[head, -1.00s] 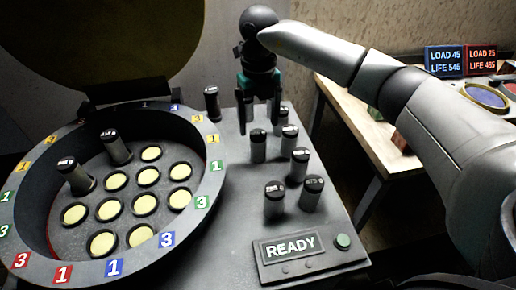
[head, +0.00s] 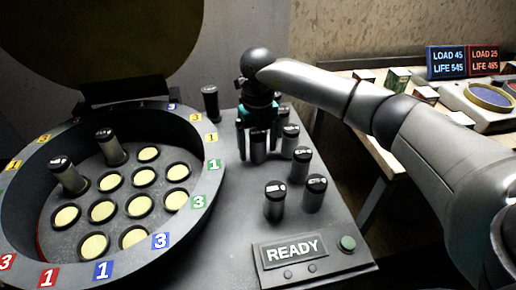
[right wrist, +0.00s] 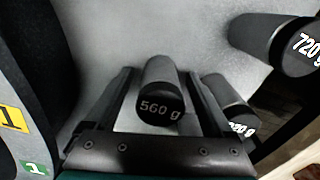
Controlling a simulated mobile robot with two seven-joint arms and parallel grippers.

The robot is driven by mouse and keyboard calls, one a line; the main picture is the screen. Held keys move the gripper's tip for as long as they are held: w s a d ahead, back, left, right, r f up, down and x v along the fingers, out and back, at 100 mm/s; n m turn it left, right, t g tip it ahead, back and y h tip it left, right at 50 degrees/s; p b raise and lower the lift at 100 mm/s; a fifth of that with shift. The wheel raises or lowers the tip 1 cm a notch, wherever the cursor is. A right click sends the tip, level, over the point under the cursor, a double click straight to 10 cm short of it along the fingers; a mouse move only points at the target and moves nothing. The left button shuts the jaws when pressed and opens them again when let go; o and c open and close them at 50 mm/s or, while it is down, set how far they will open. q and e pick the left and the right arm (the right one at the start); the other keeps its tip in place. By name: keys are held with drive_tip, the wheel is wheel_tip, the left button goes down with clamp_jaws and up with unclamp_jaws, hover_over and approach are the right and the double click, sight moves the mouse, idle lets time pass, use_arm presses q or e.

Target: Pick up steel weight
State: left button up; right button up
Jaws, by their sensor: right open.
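Several steel weights, grey cylinders with black caps, stand on the grey machine top. My right gripper (head: 259,140) is open and lowered over one weight (head: 258,148) in the back row. In the right wrist view, this weight (right wrist: 160,92), marked "560 g", lies between the two open fingers (right wrist: 160,105), with gaps showing on both sides. A second weight (right wrist: 230,100) is just outside the right finger, its label partly hidden. A third, marked "720 g" (right wrist: 275,42), is at the upper right. My left gripper is not in view.
A round tray (head: 222,160) with yellow-bottomed wells stands left and holds two weights (head: 110,147). One weight (head: 210,103) stands apart behind the gripper's left. A side table with LOAD displays (head: 461,61) is right.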

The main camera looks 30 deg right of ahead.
drive_tip(key=shift+f, duration=0.5)
clamp_jaws()
idle(0.4)
drive_tip(key=shift+r, duration=0.15)
